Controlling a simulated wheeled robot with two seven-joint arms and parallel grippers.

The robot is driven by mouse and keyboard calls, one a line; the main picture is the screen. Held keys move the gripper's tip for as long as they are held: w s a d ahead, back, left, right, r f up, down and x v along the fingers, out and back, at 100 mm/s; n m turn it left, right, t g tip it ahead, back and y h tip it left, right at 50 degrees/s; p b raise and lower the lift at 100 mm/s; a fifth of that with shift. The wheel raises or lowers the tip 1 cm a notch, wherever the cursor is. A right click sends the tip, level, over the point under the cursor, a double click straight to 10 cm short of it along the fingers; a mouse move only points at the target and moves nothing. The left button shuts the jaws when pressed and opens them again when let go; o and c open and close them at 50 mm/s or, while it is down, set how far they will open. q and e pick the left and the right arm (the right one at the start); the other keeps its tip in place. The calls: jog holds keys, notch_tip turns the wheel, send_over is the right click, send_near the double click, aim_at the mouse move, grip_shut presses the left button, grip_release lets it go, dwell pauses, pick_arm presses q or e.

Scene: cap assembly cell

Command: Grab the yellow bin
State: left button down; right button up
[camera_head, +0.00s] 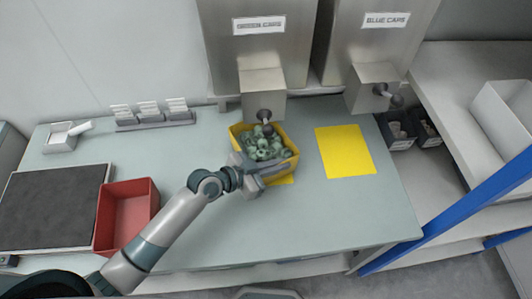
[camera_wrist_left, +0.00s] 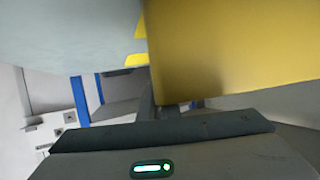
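The yellow bin (camera_head: 287,138) stands under the green caps dispenser and is filled with several green caps (camera_head: 262,148). A yellow mat (camera_head: 284,180) shows partly beneath it. My left gripper (camera_head: 262,172) is at the bin's front wall, near its rim, and covers part of that wall. In the left wrist view the bin's yellow wall (camera_wrist_left: 235,50) fills the upper right, close to the gripper. The fingertips are largely hidden, so I cannot tell whether they are closed on the wall. My right gripper is not in view.
The green caps dispenser (camera_head: 262,80) has its spout above the bin. The blue caps dispenser (camera_head: 375,75) stands to its right. A bare yellow mat (camera_head: 345,152) lies right of the bin. A red bin (camera_head: 125,215) and dark mat (camera_head: 50,208) are at left. The front table area is clear.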

pick_arm(q)
jog(key=shift+r, duration=0.1)
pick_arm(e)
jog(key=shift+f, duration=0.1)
